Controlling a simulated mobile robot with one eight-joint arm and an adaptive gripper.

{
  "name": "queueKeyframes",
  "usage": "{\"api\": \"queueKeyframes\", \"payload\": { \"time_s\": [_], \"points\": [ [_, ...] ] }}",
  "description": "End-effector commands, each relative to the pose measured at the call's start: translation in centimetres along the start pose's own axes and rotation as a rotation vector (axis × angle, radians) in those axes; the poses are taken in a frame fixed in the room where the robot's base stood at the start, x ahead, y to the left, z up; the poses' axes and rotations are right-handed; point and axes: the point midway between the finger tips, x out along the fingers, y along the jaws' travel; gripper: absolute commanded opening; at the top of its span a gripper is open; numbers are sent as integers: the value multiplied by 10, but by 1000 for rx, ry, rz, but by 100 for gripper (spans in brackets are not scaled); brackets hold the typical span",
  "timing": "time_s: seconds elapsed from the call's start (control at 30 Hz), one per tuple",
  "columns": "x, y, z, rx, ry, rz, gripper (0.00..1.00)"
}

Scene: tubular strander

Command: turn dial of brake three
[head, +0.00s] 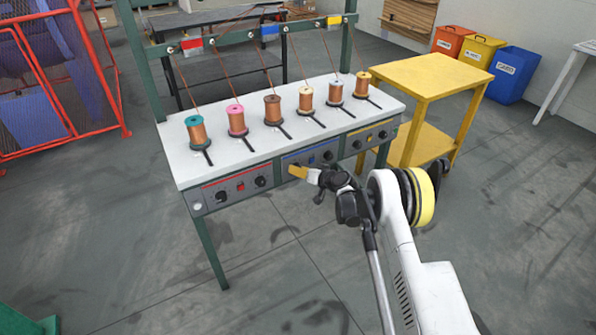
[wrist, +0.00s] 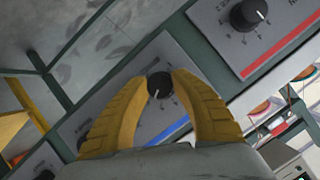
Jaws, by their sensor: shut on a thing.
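The control panel with the blue stripe (head: 322,149) is the middle one of three on the front of the white bench. In the wrist view, a black round dial (wrist: 159,86) with a white pointer line sits on this panel. My gripper (head: 296,171) reaches the panel's left dial, which it hides in the head view. Its yellow fingers, also seen in the wrist view (wrist: 158,80), are shut on the dial from both sides. The panel's other dial (head: 328,155) is uncovered to the right. I cannot read any brake number.
The red-striped panel (head: 240,186) is on the left and the yellow-striped panel (head: 372,138) on the right, each with black dials. Several wire spools stand on the bench top (head: 200,170). A yellow cart (head: 432,78) stands to the right. The floor in front is clear.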

Motion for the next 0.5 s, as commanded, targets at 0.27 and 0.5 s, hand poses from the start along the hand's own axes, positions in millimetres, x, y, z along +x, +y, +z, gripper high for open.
{"api": "queueKeyframes", "payload": {
  "time_s": [0.27, 0.5],
  "points": [
    [0, 0, 0, 106, -5, -48, 0],
    [0, -1, 0, 139, -7, -63, 0]
  ]
}}
